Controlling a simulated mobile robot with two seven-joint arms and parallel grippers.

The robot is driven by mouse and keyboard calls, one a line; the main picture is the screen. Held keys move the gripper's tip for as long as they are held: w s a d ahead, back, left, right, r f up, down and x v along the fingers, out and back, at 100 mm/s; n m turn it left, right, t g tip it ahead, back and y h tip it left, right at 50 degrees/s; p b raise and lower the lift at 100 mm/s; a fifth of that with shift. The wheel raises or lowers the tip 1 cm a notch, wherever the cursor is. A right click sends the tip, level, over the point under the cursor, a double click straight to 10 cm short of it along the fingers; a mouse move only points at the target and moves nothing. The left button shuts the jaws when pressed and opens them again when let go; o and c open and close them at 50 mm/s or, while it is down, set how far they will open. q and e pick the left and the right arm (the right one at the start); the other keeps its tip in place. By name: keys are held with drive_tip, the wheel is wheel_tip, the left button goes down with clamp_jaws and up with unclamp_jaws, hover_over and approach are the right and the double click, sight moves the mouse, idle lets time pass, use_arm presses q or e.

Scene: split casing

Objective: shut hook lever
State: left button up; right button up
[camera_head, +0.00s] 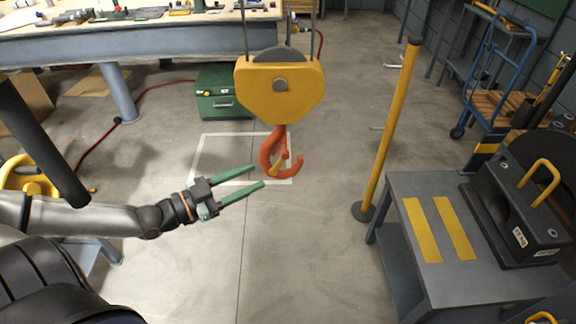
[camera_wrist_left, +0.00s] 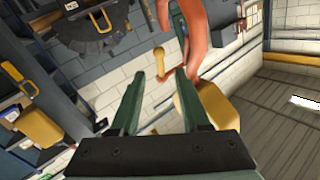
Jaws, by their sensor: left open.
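A red-orange hook (camera_head: 268,158) hangs below a yellow pulley block (camera_head: 280,88). My left gripper (camera_head: 258,176) has green fingers, spread apart and empty. Its tips point at the hook from the left, close to it; I cannot tell whether they touch. My right gripper is not in view.
A yellow post (camera_head: 388,130) stands right of the hook. A grey table (camera_head: 465,270) with a dark machine (camera_head: 520,215) is at the right. A green toolbox (camera_head: 222,95) and a workbench (camera_head: 140,32) are behind. The floor below the hook is clear.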

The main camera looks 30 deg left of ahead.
sight(279, 166)
use_arm(q)
drive_tip(key=shift+b+x, duration=1.7)
drive_tip(key=shift+x, duration=3.5)
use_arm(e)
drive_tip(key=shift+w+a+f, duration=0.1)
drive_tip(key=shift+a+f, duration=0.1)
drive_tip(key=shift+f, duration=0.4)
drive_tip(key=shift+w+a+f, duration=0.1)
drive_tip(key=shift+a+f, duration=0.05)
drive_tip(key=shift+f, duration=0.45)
use_arm(q)
drive_tip(key=shift+c, duration=0.4)
clamp_jaws()
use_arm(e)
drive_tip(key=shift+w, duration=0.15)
